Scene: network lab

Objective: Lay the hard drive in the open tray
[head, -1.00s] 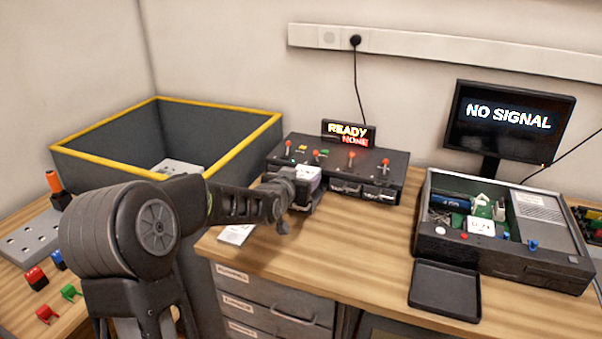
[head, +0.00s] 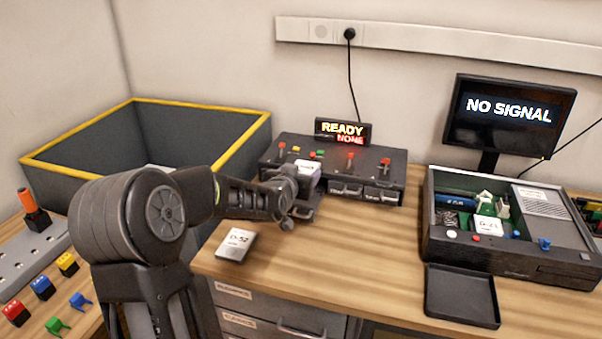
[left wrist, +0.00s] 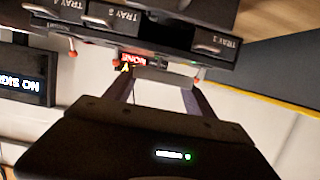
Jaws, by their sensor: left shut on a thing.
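My left gripper (head: 302,188) is at the front left of the black drive unit (head: 400,168), shut on a light block with a purple side (head: 308,170), which looks like a hard drive. The held block also shows pale between the fingers in the left wrist view (left wrist: 162,92). A dark flat piece under the gripper looks like the open tray (head: 304,212), mostly hidden; whether the block touches it I cannot tell. Another drive, labelled D-52 (head: 236,243), lies on the desk at the front left. My right gripper is not in view.
A display reading READY and NONE (head: 343,131) stands on the unit. A yellow-rimmed grey bin (head: 190,107) is at the left. An open computer case (head: 500,262) and a black empty tray (head: 462,297) are at the right. The desk between is clear.

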